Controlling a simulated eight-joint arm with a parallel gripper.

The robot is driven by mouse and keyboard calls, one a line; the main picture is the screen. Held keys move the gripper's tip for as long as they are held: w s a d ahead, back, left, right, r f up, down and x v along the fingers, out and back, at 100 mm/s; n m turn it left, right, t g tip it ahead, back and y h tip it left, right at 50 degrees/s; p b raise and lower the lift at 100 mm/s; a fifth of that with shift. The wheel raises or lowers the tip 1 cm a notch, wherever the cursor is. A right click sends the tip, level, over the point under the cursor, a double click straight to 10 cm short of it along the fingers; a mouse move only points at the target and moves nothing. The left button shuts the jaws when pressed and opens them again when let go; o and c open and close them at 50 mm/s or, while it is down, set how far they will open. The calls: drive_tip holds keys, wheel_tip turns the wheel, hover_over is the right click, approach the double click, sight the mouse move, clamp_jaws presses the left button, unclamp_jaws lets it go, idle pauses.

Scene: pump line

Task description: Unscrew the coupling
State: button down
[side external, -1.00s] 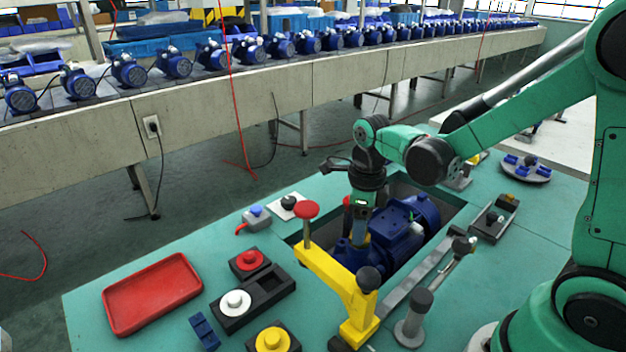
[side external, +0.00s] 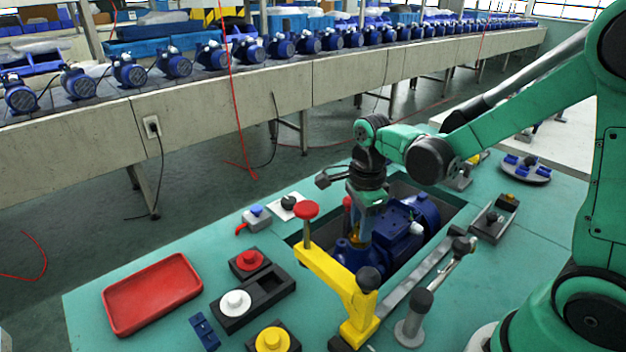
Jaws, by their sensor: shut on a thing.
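The blue pump (side external: 408,222) lies in a dark recess in the green bench. My gripper (side external: 357,240) points down at the pump's near left end, behind the yellow clamp. It is shut on a small brass-coloured part, the coupling (side external: 355,237), which sits at the top of the pump's front housing. The fingertips and most of the coupling are partly hidden, so I cannot tell how far the thread is engaged.
The yellow clamp (side external: 335,278) with a red knob (side external: 306,209) stands close in front of my gripper. A red tray (side external: 152,294), a black holder with a white disc (side external: 235,302) and a yellow disc (side external: 272,340) lie left. A lever (side external: 440,271) stands right.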

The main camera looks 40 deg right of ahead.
drive_tip(key=n, duration=0.3)
drive_tip(key=shift+n, duration=0.4)
drive_tip(key=n, duration=0.3)
drive_tip(key=shift+n, duration=0.5)
drive_tip(key=n, duration=0.6)
drive_tip(key=shift+n, duration=0.6)
drive_tip(key=n, duration=0.6)
